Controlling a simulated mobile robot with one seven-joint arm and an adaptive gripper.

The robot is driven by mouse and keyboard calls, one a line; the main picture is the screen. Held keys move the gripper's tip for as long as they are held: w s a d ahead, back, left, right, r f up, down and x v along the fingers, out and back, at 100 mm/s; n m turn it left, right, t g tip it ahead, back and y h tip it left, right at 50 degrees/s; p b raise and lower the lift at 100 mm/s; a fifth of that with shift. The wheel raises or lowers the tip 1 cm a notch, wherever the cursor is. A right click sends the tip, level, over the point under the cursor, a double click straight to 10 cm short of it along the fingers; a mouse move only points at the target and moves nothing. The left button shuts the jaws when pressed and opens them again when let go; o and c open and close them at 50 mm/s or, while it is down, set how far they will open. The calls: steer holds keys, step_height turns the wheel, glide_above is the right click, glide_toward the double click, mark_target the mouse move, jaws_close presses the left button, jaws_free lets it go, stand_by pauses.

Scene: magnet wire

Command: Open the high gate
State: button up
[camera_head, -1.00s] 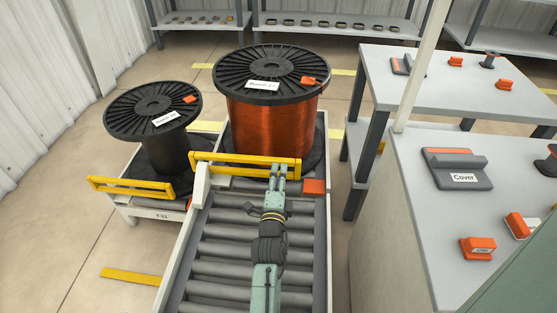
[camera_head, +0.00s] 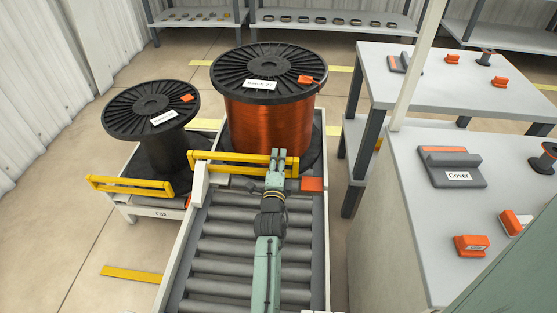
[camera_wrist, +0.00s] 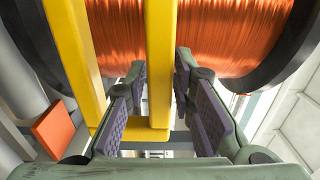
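The high gate is a yellow double-bar gate (camera_head: 225,158) across the end of the roller bed, in front of the copper reel (camera_head: 268,122). My gripper (camera_head: 278,154) is at the right part of this gate, with fingers pointing towards the reel. In the wrist view, my gripper (camera_wrist: 160,78) has one finger on each side of a yellow bar (camera_wrist: 160,50). The fingers stand apart, with a visible gap on the right side of the bar; contact on the left is unclear. A second yellow bar (camera_wrist: 75,50) lies outside the left finger.
A lower yellow gate (camera_head: 130,186) closes a cart with a black reel (camera_head: 150,112) at left. An orange block (camera_head: 312,184) sits right of my gripper on the conveyor frame. Grey rollers (camera_head: 228,245) lie in front. A grey table (camera_head: 420,215) stands at right.

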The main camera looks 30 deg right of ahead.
jaws_close()
stand_by(0.3)
